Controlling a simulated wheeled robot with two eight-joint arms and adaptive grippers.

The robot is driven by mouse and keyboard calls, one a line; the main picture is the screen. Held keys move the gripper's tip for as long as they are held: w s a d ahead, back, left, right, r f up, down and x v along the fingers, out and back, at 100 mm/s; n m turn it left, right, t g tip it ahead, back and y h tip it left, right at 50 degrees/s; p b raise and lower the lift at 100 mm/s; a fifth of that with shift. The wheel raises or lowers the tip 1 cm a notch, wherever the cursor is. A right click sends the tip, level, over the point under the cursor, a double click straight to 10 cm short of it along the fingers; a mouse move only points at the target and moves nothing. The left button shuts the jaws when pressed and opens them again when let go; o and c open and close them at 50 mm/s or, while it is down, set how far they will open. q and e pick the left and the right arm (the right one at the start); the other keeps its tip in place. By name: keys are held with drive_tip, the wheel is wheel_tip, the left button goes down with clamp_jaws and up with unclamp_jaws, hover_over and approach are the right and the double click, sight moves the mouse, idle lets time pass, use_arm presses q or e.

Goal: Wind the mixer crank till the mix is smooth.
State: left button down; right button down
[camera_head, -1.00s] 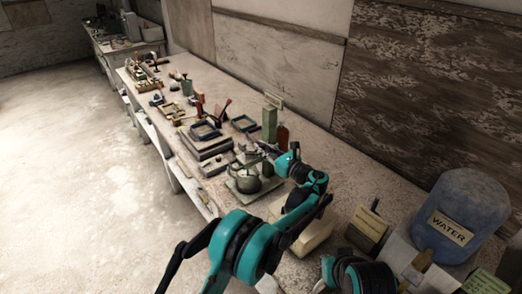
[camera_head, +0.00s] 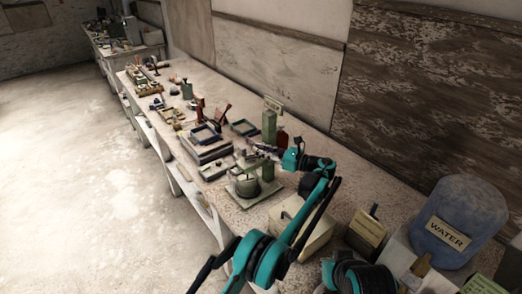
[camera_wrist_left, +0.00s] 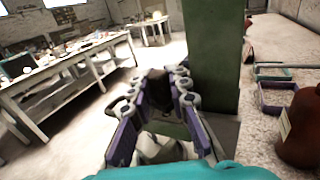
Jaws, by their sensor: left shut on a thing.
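The mixer stands on the bench in the head view, with a green upright column (camera_head: 269,127), a rounded grey-green bowl (camera_head: 247,185) and a pale square base (camera_head: 276,189). My left gripper (camera_head: 258,151) reaches in from the right side, above the bowl and close to the column. In the left wrist view its purple fingers (camera_wrist_left: 155,85) are closed around a dark part, likely the crank handle (camera_wrist_left: 148,98), mostly hidden by the fingers. The green column (camera_wrist_left: 212,60) rises just beyond it. The mix inside the bowl cannot be seen.
A blue water container (camera_head: 460,215) stands at the near right, beside a small labelled box (camera_head: 367,230). A pale block (camera_head: 300,228) lies under my left forearm. Stacked trays (camera_head: 206,148) sit left of the mixer. A reddish-brown bottle (camera_wrist_left: 302,130) is close on the right.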

use_arm(q)
drive_tip(key=c, duration=1.4)
unclamp_jaws()
drive_tip(key=shift+d, duration=0.1)
drive_tip(key=shift+v, duration=3.9)
